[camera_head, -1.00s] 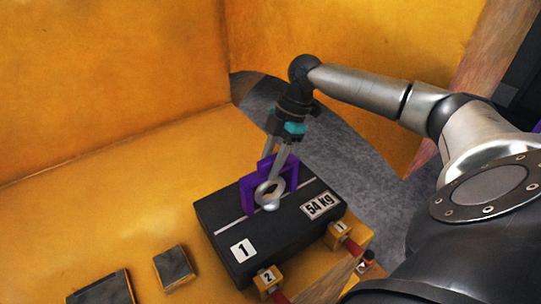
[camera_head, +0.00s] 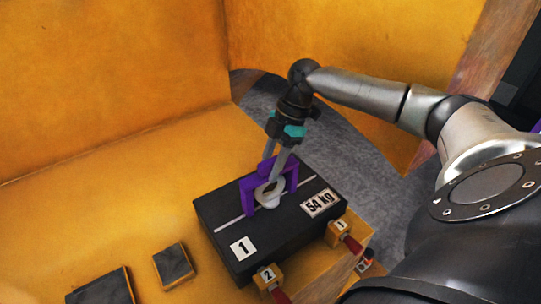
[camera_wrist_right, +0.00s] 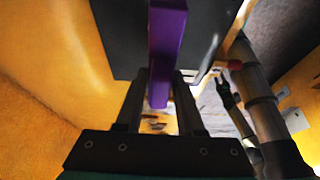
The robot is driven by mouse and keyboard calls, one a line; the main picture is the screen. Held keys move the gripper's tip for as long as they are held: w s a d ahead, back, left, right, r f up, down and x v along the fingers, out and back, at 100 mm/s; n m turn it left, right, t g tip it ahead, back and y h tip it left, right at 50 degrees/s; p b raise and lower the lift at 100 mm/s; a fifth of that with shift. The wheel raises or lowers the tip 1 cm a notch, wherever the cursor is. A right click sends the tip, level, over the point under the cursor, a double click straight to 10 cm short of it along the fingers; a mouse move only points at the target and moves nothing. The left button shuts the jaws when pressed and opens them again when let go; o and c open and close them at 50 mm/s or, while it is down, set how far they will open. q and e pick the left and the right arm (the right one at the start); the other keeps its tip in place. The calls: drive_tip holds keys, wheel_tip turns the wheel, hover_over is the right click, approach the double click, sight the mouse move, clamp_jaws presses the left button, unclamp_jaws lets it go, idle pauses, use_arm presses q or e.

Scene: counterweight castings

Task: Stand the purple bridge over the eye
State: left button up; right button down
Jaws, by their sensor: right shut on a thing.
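The black casting (camera_head: 235,225), marked 1 and 54 kg, has a pale ring-shaped eye (camera_head: 270,201) on top. The purple bridge (camera_head: 249,197) is upright around the eye, one leg on each side of it. Its feet look at or very near the casting's top; I cannot tell whether both touch. My right gripper (camera_head: 272,165) is shut on the bridge's top from above. In the right wrist view the purple bar (camera_wrist_right: 165,45) shows between the fingers, over the dark casting (camera_wrist_right: 118,35).
Two small yellow blocks, marked 2 (camera_head: 267,275) and 1 (camera_head: 338,230), with red parts are at the casting's near side. Two dark plates (camera_head: 174,264) (camera_head: 100,287) lie left on the yellow surface. High yellow walls (camera_head: 110,70) stand behind.

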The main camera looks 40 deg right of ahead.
drive_tip(key=shift+c, duration=2.2)
unclamp_jaws()
drive_tip(key=shift+f, duration=0.1)
drive_tip(key=v, duration=1.5)
drive_tip(key=shift+s+a, duration=0.1)
drive_tip(key=shift+s, duration=0.05)
